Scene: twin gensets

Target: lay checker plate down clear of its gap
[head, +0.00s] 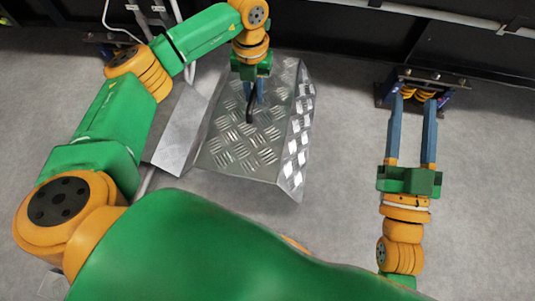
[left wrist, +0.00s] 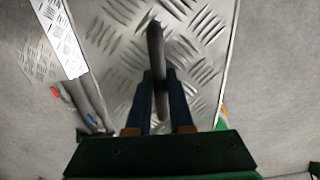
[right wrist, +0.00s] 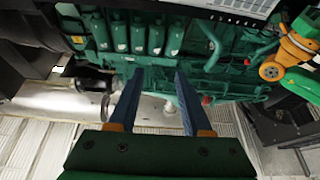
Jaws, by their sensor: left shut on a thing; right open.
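The checker plate (head: 225,150) is a silvery tread-patterned sheet with a bent-down right side, seen in the middle of the head view. It fills the middle of the left wrist view (left wrist: 110,30). My left gripper (head: 255,98) is above it, shut on its black handle (left wrist: 156,50). I cannot tell whether the plate touches the floor. In the left wrist view, a gap with pipes and red and blue ends (left wrist: 85,105) shows left of the plate. My right gripper (head: 412,95) is open and empty, well right of the plate.
Grey floor (head: 345,150) is clear between the plate and my right arm. Dark equipment frames line the back. A green engine (right wrist: 140,35) fills the right wrist view's upper part.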

